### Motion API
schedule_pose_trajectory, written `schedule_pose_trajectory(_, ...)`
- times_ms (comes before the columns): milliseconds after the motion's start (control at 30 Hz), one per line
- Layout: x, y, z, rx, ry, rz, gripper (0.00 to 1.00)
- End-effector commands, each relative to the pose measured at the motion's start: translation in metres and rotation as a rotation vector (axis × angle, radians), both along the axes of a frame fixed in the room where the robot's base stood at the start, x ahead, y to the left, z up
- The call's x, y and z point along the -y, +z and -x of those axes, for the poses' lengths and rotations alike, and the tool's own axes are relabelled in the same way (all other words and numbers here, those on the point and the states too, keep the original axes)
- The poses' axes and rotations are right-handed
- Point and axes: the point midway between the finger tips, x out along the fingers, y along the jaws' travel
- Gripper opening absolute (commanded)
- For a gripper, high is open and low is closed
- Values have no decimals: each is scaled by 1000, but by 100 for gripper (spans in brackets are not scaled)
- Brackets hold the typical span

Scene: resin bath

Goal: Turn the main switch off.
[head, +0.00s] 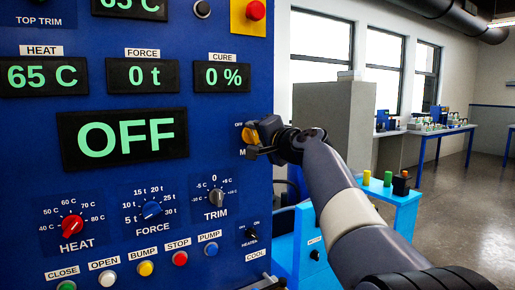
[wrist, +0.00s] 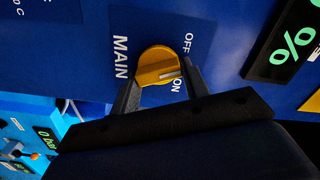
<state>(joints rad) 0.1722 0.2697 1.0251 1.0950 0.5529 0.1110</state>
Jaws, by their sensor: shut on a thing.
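The main switch is an orange rotary knob (wrist: 157,64) on a blue panel, labelled MAIN, with OFF and ON marks beside it. Its pale pointer line sits between the two marks in the wrist view; I cannot tell exactly which it favours. In the head view the knob (head: 250,136) shows at the panel's right edge, partly hidden by my gripper (head: 262,146). In the wrist view my gripper (wrist: 161,82) has one finger on each side of the knob and is shut on it. The large display (head: 124,139) reads OFF in green.
Heat (head: 72,226), force (head: 152,210) and trim (head: 216,197) dials sit left of my gripper, above a row of push buttons. A red button on yellow (head: 255,11) is above. Right of the panel are a grey block (head: 330,115) and a light-blue bench (head: 400,197).

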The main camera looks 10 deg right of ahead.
Motion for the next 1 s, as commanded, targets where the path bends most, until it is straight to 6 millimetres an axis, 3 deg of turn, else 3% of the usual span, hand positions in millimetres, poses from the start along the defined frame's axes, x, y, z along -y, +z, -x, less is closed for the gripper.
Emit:
schedule_pose_trajectory(500, -1, -1, 0, 96, 1, 303, 21)
schedule_pose_trajectory(1000, -1, 1, 0, 112, 1, 353, 21)
